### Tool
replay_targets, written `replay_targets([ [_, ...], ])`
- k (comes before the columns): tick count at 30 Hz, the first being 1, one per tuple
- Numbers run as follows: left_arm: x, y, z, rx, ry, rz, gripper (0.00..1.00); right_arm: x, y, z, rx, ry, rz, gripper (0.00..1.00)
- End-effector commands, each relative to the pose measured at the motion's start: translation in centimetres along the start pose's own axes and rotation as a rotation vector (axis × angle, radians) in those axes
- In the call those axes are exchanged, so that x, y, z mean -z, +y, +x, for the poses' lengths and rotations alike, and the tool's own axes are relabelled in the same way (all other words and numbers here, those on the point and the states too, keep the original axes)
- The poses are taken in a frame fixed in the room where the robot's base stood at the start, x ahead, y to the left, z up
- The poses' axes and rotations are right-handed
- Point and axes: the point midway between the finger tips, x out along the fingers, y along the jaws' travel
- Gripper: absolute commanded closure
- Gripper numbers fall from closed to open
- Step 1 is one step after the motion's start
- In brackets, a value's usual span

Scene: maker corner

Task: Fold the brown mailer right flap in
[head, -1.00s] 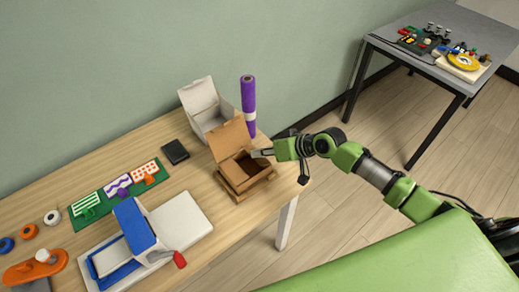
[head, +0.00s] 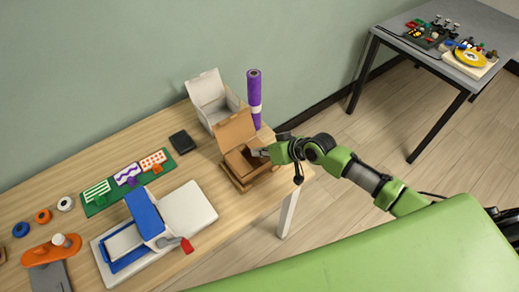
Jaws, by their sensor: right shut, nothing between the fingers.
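The brown mailer (head: 236,132) is an open cardboard box near the right end of the wooden table, its lid standing up at the back. My right gripper (head: 259,152) is shut and empty, with its fingertips at the right side of the mailer's opening. The right flap is mostly hidden behind the gripper, so I cannot tell its angle or whether the fingers touch it. My left gripper is not in view.
A white open box (head: 211,101) and a purple roll (head: 254,98) stand behind the mailer. A black wallet-like item (head: 182,142), a green mat (head: 99,199) with coloured cards, and a blue-and-white device (head: 148,213) lie to the left. A grey side table (head: 403,38) stands far right.

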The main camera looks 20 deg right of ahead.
Motion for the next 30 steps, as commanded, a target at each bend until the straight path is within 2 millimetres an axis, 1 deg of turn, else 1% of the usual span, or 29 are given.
replay_targets([
  [15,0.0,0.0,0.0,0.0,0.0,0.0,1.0,-0.1,0.0,0.0,0.0,-0.001,0.001,1.0],
  [25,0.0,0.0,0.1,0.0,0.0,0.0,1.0,0.5,1.0,-0.6,-0.002,-0.001,0.001,1.0],
  [30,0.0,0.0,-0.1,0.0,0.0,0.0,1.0,0.8,1.2,-0.8,0.0,-0.001,0.001,1.0],
])
